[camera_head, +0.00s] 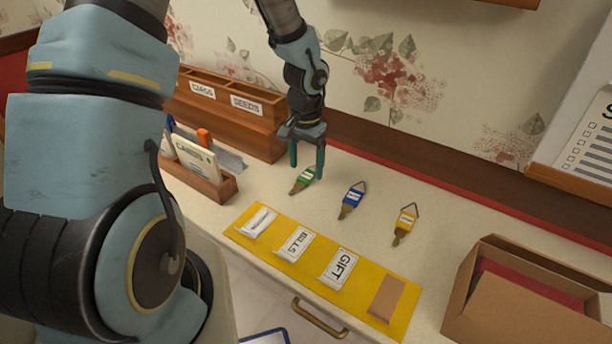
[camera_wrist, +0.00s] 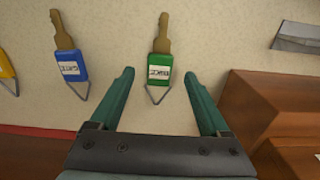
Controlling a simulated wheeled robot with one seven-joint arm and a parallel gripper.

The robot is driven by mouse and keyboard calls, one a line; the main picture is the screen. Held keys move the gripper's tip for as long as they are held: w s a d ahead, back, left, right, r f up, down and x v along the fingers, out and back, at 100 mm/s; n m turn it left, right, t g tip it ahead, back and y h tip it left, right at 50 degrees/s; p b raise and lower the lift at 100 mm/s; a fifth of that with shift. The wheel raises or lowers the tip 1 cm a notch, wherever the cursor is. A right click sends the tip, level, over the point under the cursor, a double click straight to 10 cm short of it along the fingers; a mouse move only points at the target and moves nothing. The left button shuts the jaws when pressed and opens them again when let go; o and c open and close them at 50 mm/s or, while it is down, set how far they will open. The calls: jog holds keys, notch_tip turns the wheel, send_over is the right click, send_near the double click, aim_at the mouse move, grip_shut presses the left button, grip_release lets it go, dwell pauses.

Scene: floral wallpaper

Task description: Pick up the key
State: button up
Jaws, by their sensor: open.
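Three keys with coloured tags lie apart on the pale counter. The green-tagged key (camera_head: 303,180) is directly below my gripper (camera_head: 307,172); it also shows in the wrist view (camera_wrist: 160,62), ahead of and between the fingertips. The blue-tagged key (camera_head: 351,200) lies to its right, and shows left of the fingers in the wrist view (camera_wrist: 70,62). The yellow-tagged key (camera_head: 404,223) lies farthest right, and is cut off at the left edge of the wrist view (camera_wrist: 5,70). My gripper (camera_wrist: 160,90) is open, with nothing between its teal fingers. The tag writing is too small to read surely.
A yellow mat (camera_head: 240,240) with labelled envelopes lies along the counter's front. A wooden box (camera_head: 225,128) and a letter holder (camera_head: 212,192) stand at the left. An open cardboard box (camera_head: 470,290) is at the right. The counter around the keys is clear.

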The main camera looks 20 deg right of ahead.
aim_at(307, 178)
jog(key=shift+f, duration=1.3)
jog(key=shift+c, duration=0.3)
grip_shut()
